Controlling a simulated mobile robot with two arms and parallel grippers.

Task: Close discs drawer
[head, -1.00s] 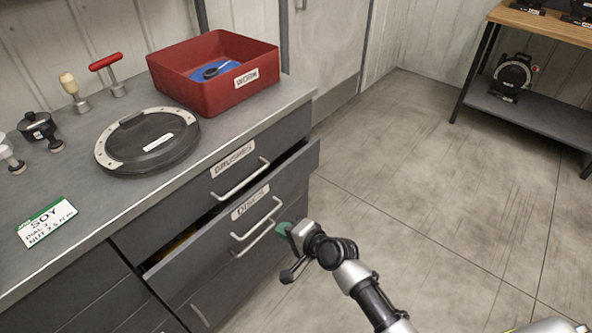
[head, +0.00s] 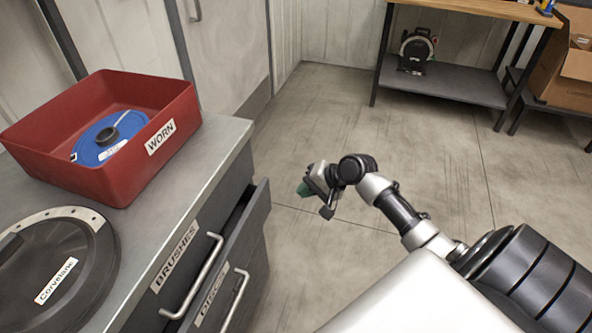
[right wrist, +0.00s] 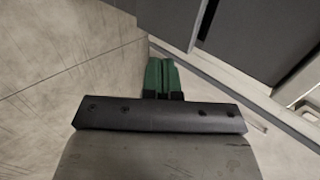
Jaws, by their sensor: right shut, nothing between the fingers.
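The discs drawer (head: 256,240) is the dark grey drawer under the brushes drawer, with a "DISCS" label and a silver bar handle (head: 236,298). It stands pulled out from the cabinet, with a dark gap behind its front in the head view. Its lower part and most of its inside are out of frame. My right gripper (head: 306,188) has green fingertips and hangs over the floor, right of the drawer front and apart from it. In the right wrist view its green fingers (right wrist: 162,76) are together with nothing between them. My left gripper is out of view.
The brushes drawer handle (head: 194,276) sticks out above. On the counter stand a red "WORN" bin (head: 70,108) holding a blue disc (head: 110,140), and a round black lid (head: 60,270). A shelf table (head: 460,84) stands at the back. The floor (head: 330,130) between is clear.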

